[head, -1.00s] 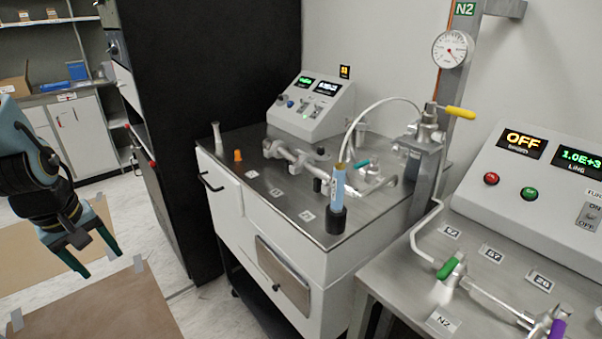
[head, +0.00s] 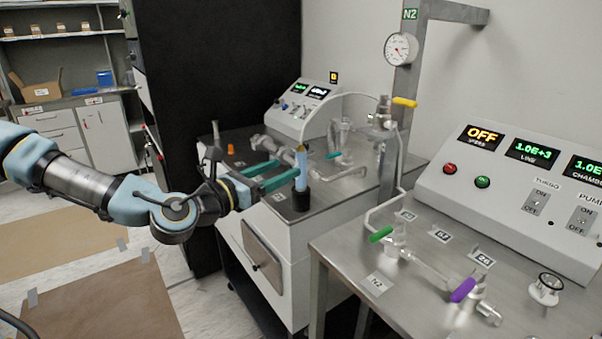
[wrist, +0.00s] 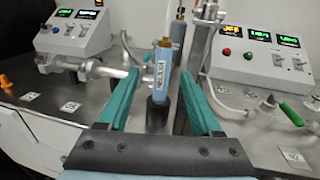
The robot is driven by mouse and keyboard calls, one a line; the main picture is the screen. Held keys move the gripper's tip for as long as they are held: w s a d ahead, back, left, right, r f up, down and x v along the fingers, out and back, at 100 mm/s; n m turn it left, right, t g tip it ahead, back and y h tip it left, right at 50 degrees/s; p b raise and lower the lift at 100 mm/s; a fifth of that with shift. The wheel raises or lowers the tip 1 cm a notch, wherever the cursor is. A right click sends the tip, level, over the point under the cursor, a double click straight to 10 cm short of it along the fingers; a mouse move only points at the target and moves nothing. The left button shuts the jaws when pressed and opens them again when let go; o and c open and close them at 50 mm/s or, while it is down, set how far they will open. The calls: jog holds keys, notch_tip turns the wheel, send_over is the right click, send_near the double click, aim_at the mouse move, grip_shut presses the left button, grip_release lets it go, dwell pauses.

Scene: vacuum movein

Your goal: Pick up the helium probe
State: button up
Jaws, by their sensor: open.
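The helium probe is a light blue cylinder (head: 301,168) with a brass-coloured tip, standing upright in a black holder (head: 301,199) at the front corner of the metal-topped cart. In the wrist view the probe (wrist: 162,72) stands between the two green fingers, with a label on its side. My gripper (head: 278,175) is open, its fingers reaching toward the probe from the left. In the wrist view my gripper (wrist: 160,80) has a visible gap on both sides of the probe. Whether the fingertips are past the probe is hard to tell.
A control box (head: 308,105) stands at the back of the cart. Metal pipe fittings (head: 283,148) lie behind the probe. To the right is a second bench with a green-handled valve (head: 381,234) and a large control panel (head: 520,170).

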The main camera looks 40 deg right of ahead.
jog(key=d, duration=0.4)
jog(key=shift+w+d, duration=0.15)
jog(key=shift+w, duration=0.15)
jog(key=d+p, duration=0.2)
jog(key=d, duration=0.3)
jog(key=shift+w+d+r+p, duration=0.1)
jog(key=shift+w+d+p, duration=0.05)
jog(key=shift+p, duration=0.15)
grip_shut()
